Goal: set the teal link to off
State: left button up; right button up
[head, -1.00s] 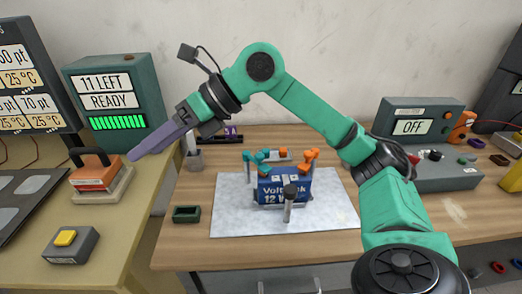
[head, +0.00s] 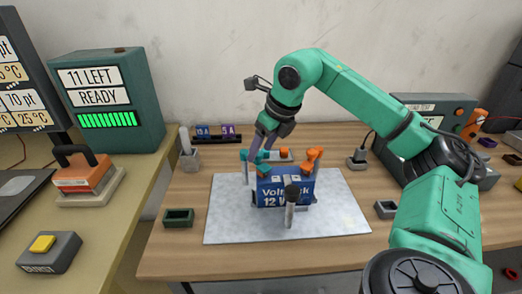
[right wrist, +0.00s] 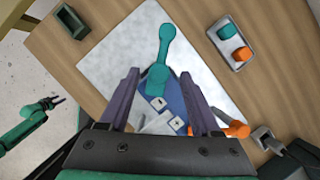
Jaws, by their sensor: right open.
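The teal link (head: 258,156) is at the left rear of the blue battery (head: 284,190). In the right wrist view the teal link (right wrist: 164,50) reaches from a round end over the white mat to a wider end at the battery (right wrist: 176,100). My right gripper (head: 255,152) points down at the link, and its fingers partly hide it. In the right wrist view my right gripper (right wrist: 160,80) is open, one purple finger on each side of the link's near end, with gaps. My left gripper (right wrist: 52,102) is small at the left of that view, away from the battery.
An orange link (head: 313,158) stands at the battery's right. A dark-topped post (head: 291,205) stands in front. A small tray (right wrist: 240,62) holds a teal and an orange piece. A green bin (head: 178,217) sits left of the white mat (head: 230,225).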

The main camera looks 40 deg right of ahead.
jog(key=shift+w+a+f, duration=0.1)
jog(key=shift+w+f, duration=0.05)
jog(key=shift+f, duration=0.2)
grip_shut()
jog(key=shift+r, duration=0.1)
dwell(1.1)
